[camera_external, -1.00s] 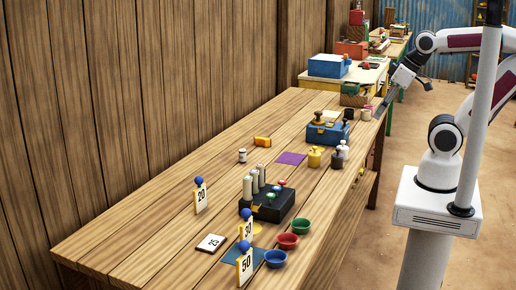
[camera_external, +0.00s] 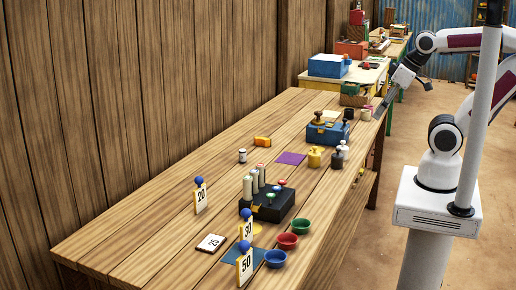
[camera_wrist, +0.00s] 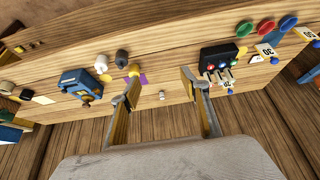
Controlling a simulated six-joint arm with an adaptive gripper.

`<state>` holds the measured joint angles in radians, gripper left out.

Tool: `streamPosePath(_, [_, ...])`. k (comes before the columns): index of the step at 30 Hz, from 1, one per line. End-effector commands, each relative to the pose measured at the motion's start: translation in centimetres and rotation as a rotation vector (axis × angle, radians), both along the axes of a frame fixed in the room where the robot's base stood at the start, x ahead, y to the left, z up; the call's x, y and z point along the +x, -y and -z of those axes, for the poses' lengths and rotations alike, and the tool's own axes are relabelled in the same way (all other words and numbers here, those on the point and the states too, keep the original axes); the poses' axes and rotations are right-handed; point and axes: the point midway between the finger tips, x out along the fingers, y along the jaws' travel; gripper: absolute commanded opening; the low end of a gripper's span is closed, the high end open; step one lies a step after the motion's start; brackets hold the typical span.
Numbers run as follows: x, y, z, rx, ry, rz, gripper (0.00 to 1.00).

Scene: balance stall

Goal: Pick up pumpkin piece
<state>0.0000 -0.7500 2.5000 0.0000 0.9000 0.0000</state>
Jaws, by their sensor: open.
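My gripper (camera_external: 381,108) is above the far right edge of the table, well away from the piece.
A small white jar (camera_external: 242,155) and a purple square (camera_external: 291,158) are near the piece. A blue box (camera_external: 327,133), yellow pot (camera_external: 314,157) and black block (camera_external: 267,204) with pegs stand around. Number cards and bowls (camera_external: 287,241) fill the near end. The wooden wall (camera_external: 150,90) borders the back.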

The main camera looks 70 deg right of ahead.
Motion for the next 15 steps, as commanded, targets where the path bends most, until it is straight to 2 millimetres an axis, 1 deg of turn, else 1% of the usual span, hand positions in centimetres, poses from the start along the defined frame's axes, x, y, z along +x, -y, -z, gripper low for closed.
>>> streamPosePath(8, [0.2, 0.1, 0.0, -0.001, 0.002, 0.002, 0.45])
streamPosePath(11, [0.8, 0.3, -0.2, -0.005, 0.008, 0.008, 0.45])
streamPosePath(15, [2.6, 0.8, -0.4, -0.014, 0.025, 0.022, 0.45])
